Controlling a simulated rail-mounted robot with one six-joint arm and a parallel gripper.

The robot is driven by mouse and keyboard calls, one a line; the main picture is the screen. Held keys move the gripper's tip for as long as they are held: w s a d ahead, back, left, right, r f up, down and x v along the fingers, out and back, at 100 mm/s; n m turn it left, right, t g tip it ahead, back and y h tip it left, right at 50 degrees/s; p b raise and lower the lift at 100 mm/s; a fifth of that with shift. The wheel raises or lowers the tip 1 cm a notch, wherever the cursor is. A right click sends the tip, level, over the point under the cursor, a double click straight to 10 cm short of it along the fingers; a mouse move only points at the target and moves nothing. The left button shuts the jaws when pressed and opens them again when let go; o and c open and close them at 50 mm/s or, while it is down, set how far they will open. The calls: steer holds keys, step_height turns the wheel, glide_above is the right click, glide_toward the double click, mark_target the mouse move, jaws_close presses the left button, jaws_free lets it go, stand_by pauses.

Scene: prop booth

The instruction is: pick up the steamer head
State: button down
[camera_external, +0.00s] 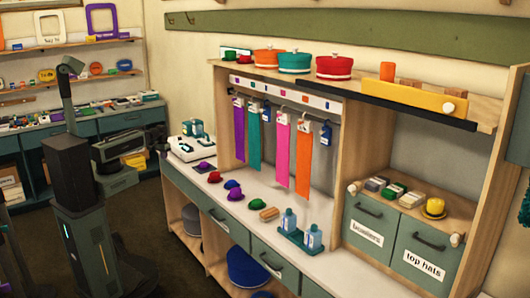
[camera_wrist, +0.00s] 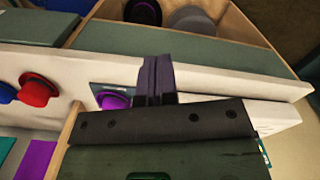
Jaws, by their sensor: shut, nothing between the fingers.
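A white unit (camera_external: 192,150) with teal parts (camera_external: 193,128) on it stands at the left end of the counter in the external view. I cannot tell for certain which part is the steamer head. My gripper (camera_external: 163,143) is at the counter's left end, just left of the white unit. Its fingers are small and dark there. In the wrist view my gripper (camera_wrist: 156,62) is shut, its two dark fingers pressed together with nothing between them. No steamer head can be made out in the wrist view; my gripper body hides part of the counter.
A purple hat (camera_wrist: 114,100), a red hat (camera_wrist: 35,90) and a blue hat (camera_wrist: 5,93) lie near the fingers. A lower shelf (camera_wrist: 225,40) holds larger hats. Colored ribbons (camera_external: 283,150) hang above the counter (camera_external: 260,228). Shelves stand behind my arm.

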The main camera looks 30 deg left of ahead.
steer(key=c, duration=1.8)
jaws_free()
steer(key=o, duration=0.9)
